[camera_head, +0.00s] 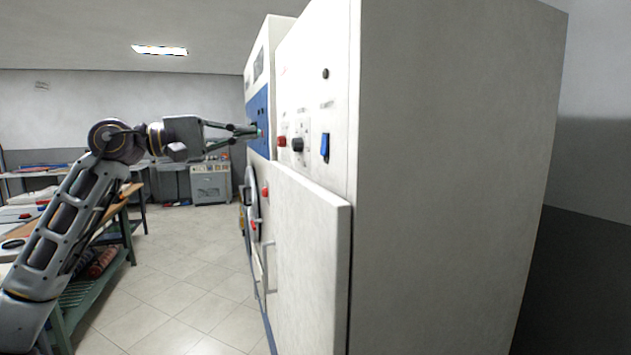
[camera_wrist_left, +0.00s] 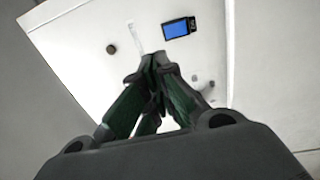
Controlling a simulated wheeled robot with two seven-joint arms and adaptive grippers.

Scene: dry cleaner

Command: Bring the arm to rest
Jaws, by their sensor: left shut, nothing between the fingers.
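My left arm comes in from the left in the head view and reaches forward at about the height of the machine's controls. My left gripper (camera_head: 256,131) is shut and empty, with its tips close to the blue panel (camera_head: 260,115) in that view. In the left wrist view the closed fingers (camera_wrist_left: 160,62) point at a white panel (camera_wrist_left: 90,60). A blue-screened part (camera_wrist_left: 179,28) and a dark round knob (camera_wrist_left: 111,49) sit beyond the tips. I cannot tell whether the fingertips touch the panel. My right gripper is not in view.
A tall white cabinet (camera_head: 450,170) fills the right, with a red button (camera_head: 282,142), a black knob (camera_head: 297,145) and a blue switch (camera_head: 325,147). Its lower door (camera_head: 310,240) stands out from the front. A workbench (camera_head: 127,195) is at left; the tiled floor (camera_head: 190,270) between is clear.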

